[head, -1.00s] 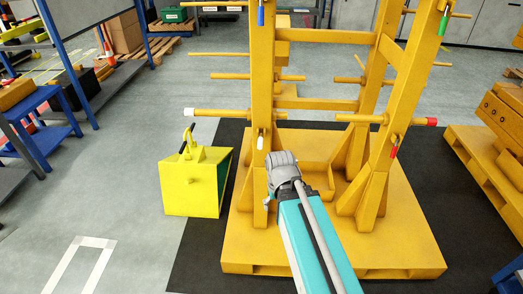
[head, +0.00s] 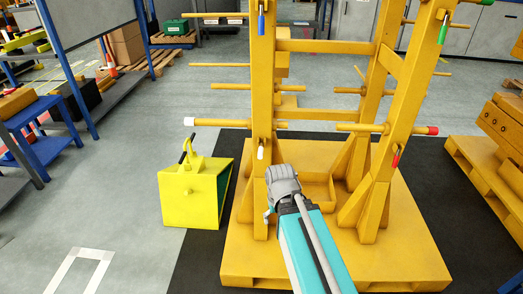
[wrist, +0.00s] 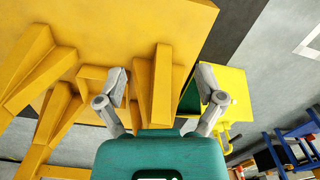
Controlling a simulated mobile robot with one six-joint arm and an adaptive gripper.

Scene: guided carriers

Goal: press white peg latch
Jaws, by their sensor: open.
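The white peg latch (head: 261,152) is a small white lever on the front face of the left yellow post, just below the white-tipped peg (head: 210,123). It hangs roughly upright. My gripper (head: 270,205) is in front of the left post, below and slightly right of the latch, and appears apart from it. In the wrist view my gripper (wrist: 162,82) is open, with its two grey fingers spread and nothing between them. A yellow post stands behind the gap there. The latch cannot be made out in the wrist view.
The yellow rack (head: 325,46) stands on a yellow pallet base (head: 330,272) and carries blue, green and red latches too. A yellow box-like weight (head: 190,198) with a hook stands left of it.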

